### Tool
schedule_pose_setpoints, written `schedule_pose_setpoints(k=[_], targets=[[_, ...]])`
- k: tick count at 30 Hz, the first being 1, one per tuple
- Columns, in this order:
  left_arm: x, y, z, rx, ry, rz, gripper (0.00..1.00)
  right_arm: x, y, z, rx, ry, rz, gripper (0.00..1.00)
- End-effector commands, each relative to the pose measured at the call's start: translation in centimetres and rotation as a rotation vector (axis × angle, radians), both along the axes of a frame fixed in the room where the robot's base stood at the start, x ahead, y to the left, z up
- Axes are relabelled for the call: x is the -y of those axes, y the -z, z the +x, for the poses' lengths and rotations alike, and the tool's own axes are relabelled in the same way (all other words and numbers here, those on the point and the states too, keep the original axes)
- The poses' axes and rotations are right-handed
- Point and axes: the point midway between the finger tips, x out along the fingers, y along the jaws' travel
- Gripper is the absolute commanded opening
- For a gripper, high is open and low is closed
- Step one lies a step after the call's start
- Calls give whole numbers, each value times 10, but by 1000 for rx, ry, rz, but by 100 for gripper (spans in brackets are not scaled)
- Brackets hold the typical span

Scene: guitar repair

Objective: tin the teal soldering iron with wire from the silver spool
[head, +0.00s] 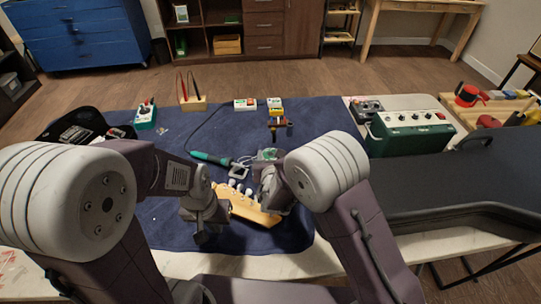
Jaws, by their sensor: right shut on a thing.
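The teal soldering iron (211,158) lies on the blue mat, its dark cord curving up behind it. Its front end points right, toward a small pale metal piece (238,171). I cannot pick out the silver spool for certain; a small grey-green item (269,154) sits just beyond my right gripper and is partly hidden. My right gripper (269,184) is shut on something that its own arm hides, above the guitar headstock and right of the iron. My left gripper (199,228) points down left of the headstock, below the iron; its fingers are too unclear to judge.
The wooden headstock (248,208) with pale tuners lies between my grippers. A yellow and black tool (277,118) stands behind. A green amplifier box (408,137) and a black case (440,185) bound the right. The blue mat (330,117) is bare toward the back right.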

Motion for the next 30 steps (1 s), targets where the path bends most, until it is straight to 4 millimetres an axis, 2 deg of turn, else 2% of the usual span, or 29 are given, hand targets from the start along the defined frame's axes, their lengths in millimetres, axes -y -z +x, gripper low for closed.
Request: schedule_pose_setpoints(k=[30], targets=[[0, 6, 0, 0, 0, 0, 0, 0, 5, 0, 1, 0, 0, 6]])
